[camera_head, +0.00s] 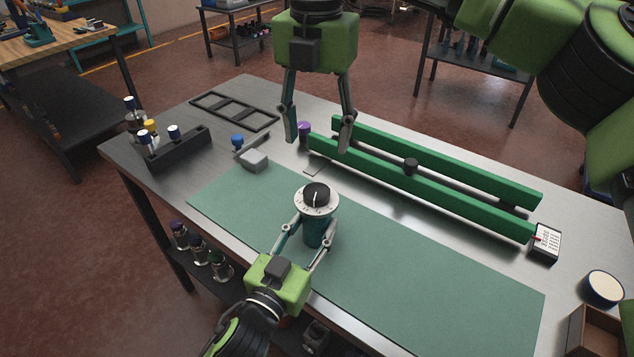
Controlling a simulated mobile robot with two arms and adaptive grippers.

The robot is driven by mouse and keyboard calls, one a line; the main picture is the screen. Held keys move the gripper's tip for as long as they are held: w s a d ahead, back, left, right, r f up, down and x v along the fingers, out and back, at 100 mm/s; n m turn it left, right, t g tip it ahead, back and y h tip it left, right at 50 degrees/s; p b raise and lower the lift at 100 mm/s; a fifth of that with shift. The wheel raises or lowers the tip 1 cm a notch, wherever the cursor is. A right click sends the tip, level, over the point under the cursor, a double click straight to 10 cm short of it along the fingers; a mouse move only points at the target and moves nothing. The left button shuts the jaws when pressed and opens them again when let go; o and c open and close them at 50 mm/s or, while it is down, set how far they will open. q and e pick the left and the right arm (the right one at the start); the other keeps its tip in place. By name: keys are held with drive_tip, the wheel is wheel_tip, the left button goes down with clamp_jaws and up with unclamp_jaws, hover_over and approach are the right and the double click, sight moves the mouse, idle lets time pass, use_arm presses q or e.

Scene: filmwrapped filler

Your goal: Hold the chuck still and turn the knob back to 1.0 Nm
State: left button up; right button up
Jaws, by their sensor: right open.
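The chuck (318,234) is a dark teal upright body on the green mat (430,293). On top it has a pale dial ring (301,206) and a black knob (317,192) with a white pointer line. The dial's marks are too small to read. My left gripper (315,231) comes from the lower left with its fingers closed on both sides of the chuck's body. My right gripper (318,144) is open and empty, fingers pointing down, above and behind the knob in the picture.
Two long green rails (430,180) lie behind the mat to the right. A dark rack (177,148) with capped bottles, a grey block (254,160) and a black frame (234,110) are at left. A round tin (603,288) and small card box (545,243) stand right. The mat's right part is clear.

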sight(317, 190)
wheel_tip(317, 190, down, 11)
drive_tip(key=shift+f, duration=0.2)
idle(0.3)
drive_tip(key=c, duration=1.1)
